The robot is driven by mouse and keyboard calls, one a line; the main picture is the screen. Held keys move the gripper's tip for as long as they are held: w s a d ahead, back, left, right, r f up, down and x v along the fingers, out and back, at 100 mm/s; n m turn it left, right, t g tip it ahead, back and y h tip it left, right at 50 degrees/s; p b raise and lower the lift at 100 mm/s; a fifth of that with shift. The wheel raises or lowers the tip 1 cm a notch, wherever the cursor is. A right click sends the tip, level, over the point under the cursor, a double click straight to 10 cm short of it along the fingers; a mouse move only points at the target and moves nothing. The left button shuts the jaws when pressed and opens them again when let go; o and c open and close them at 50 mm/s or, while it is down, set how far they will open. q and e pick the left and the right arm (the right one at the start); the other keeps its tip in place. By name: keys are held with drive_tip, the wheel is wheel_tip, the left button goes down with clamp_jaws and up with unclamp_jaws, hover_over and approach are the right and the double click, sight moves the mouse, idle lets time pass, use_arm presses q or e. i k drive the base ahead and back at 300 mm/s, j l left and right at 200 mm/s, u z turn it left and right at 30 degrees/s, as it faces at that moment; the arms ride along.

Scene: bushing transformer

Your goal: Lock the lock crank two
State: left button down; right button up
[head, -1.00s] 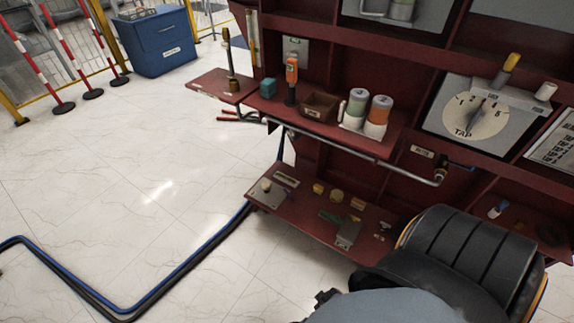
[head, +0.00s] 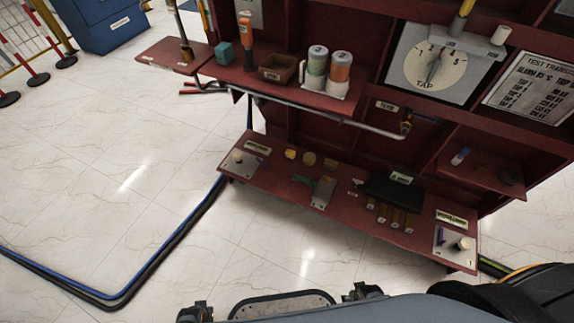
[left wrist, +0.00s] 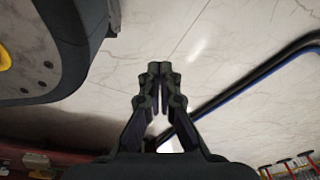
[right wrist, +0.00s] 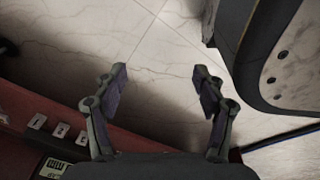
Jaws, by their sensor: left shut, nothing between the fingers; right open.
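I cannot tell for sure which part is lock crank two. On the red lower shelf, a right-hand plate (head: 441,254) carries a blue handle (head: 442,236) and a pale knob (head: 464,243). A similar left-hand plate (head: 233,168) has a knob (head: 238,155). Above, a grey TAP dial panel (head: 402,82) has a yellow-topped post (head: 462,18) and a white knob (head: 501,35). My left gripper (left wrist: 159,70) is shut and empty above the floor. My right gripper (right wrist: 159,72) is open and empty, with a red surface (right wrist: 20,105) beside it. Neither gripper shows clearly in the head view.
A metal pipe (head: 320,117) runs below the upper shelf, which holds two cylinders (head: 340,68) and a brown box (head: 277,68). A black block (head: 395,192) sits on the lower shelf. Blue and black cables (head: 160,255) cross the floor. The left floor is largely clear.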

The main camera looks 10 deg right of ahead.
sight(261, 161)
drive_tip(key=i+j, duration=0.2)
drive_tip(key=i, duration=0.2)
drive_tip(key=i+j, duration=0.2)
drive_tip(key=i, duration=0.15)
drive_tip(key=i+j, duration=0.2)
drive_tip(key=i, duration=0.2)
drive_tip(key=u, duration=0.05)
